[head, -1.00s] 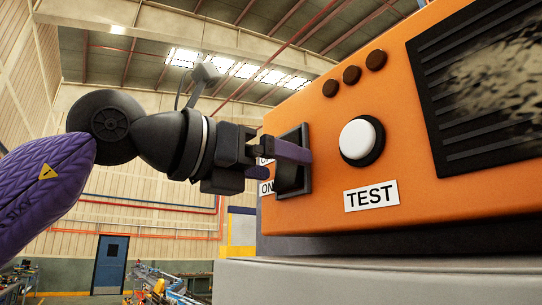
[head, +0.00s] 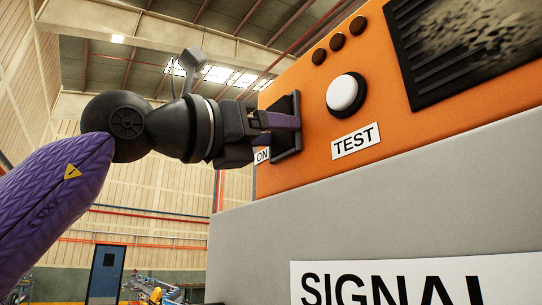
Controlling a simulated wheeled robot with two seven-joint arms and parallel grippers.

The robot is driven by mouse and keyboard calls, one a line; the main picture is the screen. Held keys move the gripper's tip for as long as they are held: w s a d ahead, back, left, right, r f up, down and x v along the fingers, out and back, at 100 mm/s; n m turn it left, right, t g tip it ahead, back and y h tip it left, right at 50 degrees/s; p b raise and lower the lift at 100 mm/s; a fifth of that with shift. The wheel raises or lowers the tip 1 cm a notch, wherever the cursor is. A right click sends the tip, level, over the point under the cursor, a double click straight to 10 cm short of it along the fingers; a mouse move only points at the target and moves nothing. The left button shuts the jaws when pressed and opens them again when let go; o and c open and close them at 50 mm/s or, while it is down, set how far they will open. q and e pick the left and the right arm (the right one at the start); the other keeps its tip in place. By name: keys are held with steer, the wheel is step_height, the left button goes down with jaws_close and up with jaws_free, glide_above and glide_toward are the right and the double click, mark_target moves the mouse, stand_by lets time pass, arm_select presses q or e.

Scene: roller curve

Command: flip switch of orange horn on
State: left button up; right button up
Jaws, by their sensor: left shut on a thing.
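The orange horn (head: 300,95) is a box with a black-framed switch (head: 291,146) on its left part. An "ON" label (head: 262,156) shows beside the lower left of the switch frame; the area above it is hidden by my gripper. My left gripper (head: 288,121) comes in from the left, with its purple fingers reaching into the switch frame. It is shut on the switch, whose lever is mostly hidden by the fingers. My right gripper is not in view.
A white round button (head: 344,93) with a "TEST" label (head: 355,140) sits right of the switch. A dark speaker grille (head: 460,45) is further right. The horn rests on a grey block (head: 380,205) with a "SIGNAL" sign (head: 420,285). Open hall lies to the left.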

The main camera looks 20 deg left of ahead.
arm_select(q)
steer(key=o, duration=1.3)
steer(key=shift+s+a, duration=0.1)
steer(key=b+v, duration=0.4)
steer(key=v, duration=0.6)
